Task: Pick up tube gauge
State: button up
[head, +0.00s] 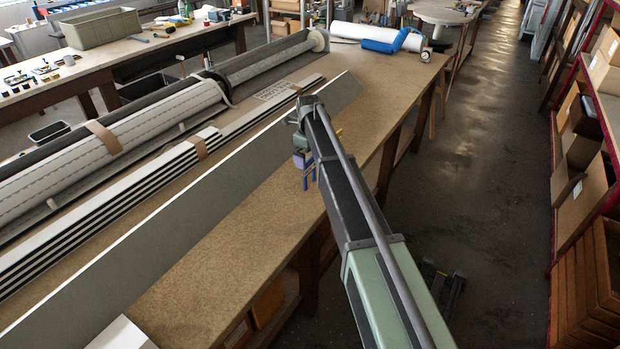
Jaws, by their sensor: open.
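My gripper (309,182) is in the head view, at the far end of my green and black arm, low over the right part of the long workbench (225,255). Its two blue fingers point down and stand apart, with nothing visible between them. Parts of the gripper's body are hidden behind the arm. I cannot pick out the tube gauge for certain; it may be hidden behind the arm or too small to tell.
A long grey board (190,215) stands on edge left of my gripper. Beyond it lie striped profiles (120,205) and a large roller tube (110,135). A blue object (385,43) lies by a white roll (350,31) at the far end. Shelves with boxes (600,75) stand right of the aisle.

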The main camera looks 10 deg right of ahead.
aim_at(310, 172)
notch_tip(310, 172, down, 5)
jog(key=b, duration=0.5)
jog(key=shift+s+d+f, duration=0.1)
jog(key=shift+f, duration=0.1)
jog(key=shift+r, duration=0.3)
jog(key=c, duration=1)
jog(key=shift+o, duration=0.2)
